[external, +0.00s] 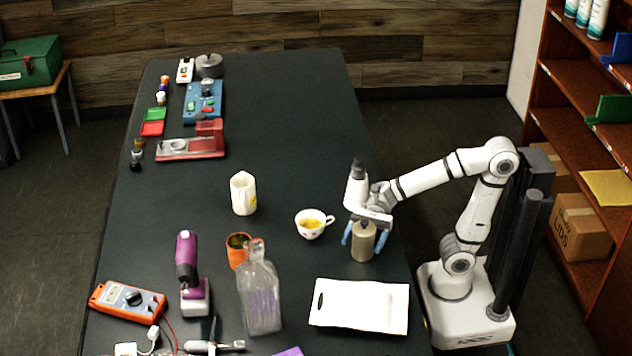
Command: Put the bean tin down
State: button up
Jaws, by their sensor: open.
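A beige-grey cylindrical tin (362,245), which looks like the bean tin, stands upright on the dark table near its right edge. My gripper (363,236) is over it from above, with its two blue fingers on either side of the upper part of the tin. The fingers are open. A small gap to the tin seems to show, but contact is hard to tell at this size. The tin's top is partly hidden by my gripper.
A cup (311,224) stands just left of the tin, and a white tray (330,319) lies in front. A glass bottle (260,295), an orange pot (237,257) and a white jug (243,194) stand further left. The table's back right is clear.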

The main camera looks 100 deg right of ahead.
jog(key=shift+p+v, duration=0.8)
jog(key=shift+v, duration=3)
jog(key=shift+r, duration=0.1)
jog(key=s+r+n+g+p, duration=0.1)
jog(key=p, duration=0.2)
jog(key=s+a+r+n+g+h+p, duration=0.1)
jog(key=p, duration=0.2)
jog(key=s+a+r+n+g+h+p, duration=0.1)
jog(key=s+r+p, duration=0.1)
jog(key=p, duration=0.1)
jog(key=shift+a+n, duration=0.15)
jog(key=shift+n, duration=0.15)
jog(key=s+f+n+g+h+p, duration=0.1)
jog(key=n, duration=0.1)
jog(key=s+n+g+h+p, duration=0.1)
jog(key=n+h+p, duration=0.1)
jog(key=s+d+f+n+g+h+p, duration=0.1)
jog(key=n+p, duration=0.1)
jog(key=shift+s+f+h, duration=0.3)
jog(key=shift+s, duration=0.05)
jog(key=d+r+n+h+p, duration=0.3)
jog(key=d+n+h+p, duration=0.6)
jog(key=n, duration=0.4)
jog(key=shift+s+d+r+n+p, duration=0.3)
jog(key=shift+d+n+p, duration=0.1)
jog(key=shift+d+p, duration=0.15)
